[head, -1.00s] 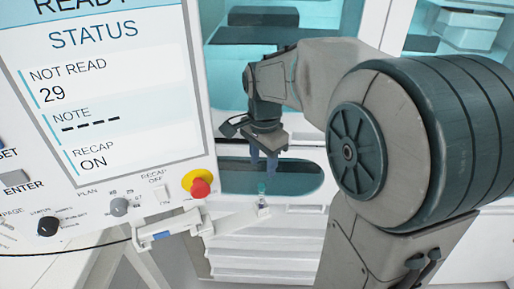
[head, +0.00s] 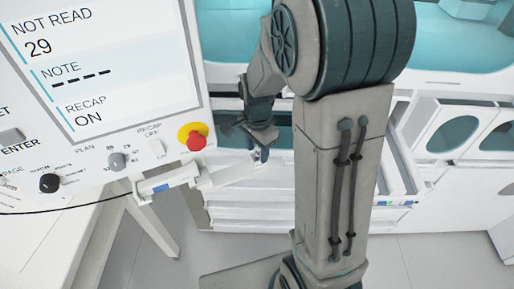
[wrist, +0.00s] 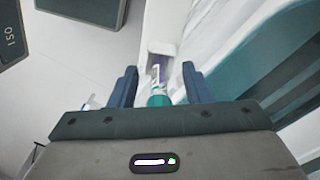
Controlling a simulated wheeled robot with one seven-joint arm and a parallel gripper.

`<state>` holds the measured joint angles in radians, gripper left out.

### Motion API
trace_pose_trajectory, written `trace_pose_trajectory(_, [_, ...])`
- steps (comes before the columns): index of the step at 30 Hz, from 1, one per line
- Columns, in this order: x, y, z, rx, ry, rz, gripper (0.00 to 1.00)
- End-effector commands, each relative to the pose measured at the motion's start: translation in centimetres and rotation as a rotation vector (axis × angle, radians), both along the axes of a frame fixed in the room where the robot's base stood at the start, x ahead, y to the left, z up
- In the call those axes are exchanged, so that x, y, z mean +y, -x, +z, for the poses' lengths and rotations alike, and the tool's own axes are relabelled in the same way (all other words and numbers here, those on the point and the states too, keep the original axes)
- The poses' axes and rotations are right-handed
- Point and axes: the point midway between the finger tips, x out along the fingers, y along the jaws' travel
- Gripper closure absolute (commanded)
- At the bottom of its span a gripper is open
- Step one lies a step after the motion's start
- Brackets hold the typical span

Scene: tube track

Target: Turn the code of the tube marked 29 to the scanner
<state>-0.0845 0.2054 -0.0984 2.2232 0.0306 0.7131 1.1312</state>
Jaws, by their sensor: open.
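A tube (wrist: 157,97) with a teal cap stands in a white holder (wrist: 160,47) in the wrist view. Part of a purple and white label shows on it; no number or code can be read. My gripper (wrist: 159,69) is open, with one blue finger on each side of the tube and a gap at both. In the head view my gripper (head: 263,153) is low at the end of the white track arm (head: 225,174), and the tube is mostly hidden there. The screen (head: 95,65) reads NOT READ 29, a dashed NOTE, and RECAP ON.
A red stop button (head: 196,141) on a yellow base and a panel of knobs sit left of my gripper. A white cabinet with openings (head: 455,134) stands on the right. In the wrist view a white and teal edge runs close on the right.

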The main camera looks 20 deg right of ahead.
Motion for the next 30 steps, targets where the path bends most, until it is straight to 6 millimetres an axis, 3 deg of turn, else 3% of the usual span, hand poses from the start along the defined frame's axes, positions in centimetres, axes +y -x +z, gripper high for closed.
trace_pose_trajectory(9, [0.0,0.01,-0.31,0.0,0.0,0.0,0.56])
trace_pose_trajectory(14, [0.0,0.01,-0.29,0.0,0.0,0.0,0.98])
trace_pose_trajectory(15, [-0.01,0.0,-0.29,0.0,0.0,0.0,1.0])
trace_pose_trajectory(16, [0.0,0.01,-0.29,0.0,0.0,0.0,1.0])
trace_pose_trajectory(17, [0.0,0.01,-0.29,0.0,0.0,0.0,0.85])
trace_pose_trajectory(18, [0.0,0.01,-0.29,0.0,0.0,0.0,0.95])
trace_pose_trajectory(30, [-0.01,0.0,0.1,0.0,0.0,0.0,0.95])
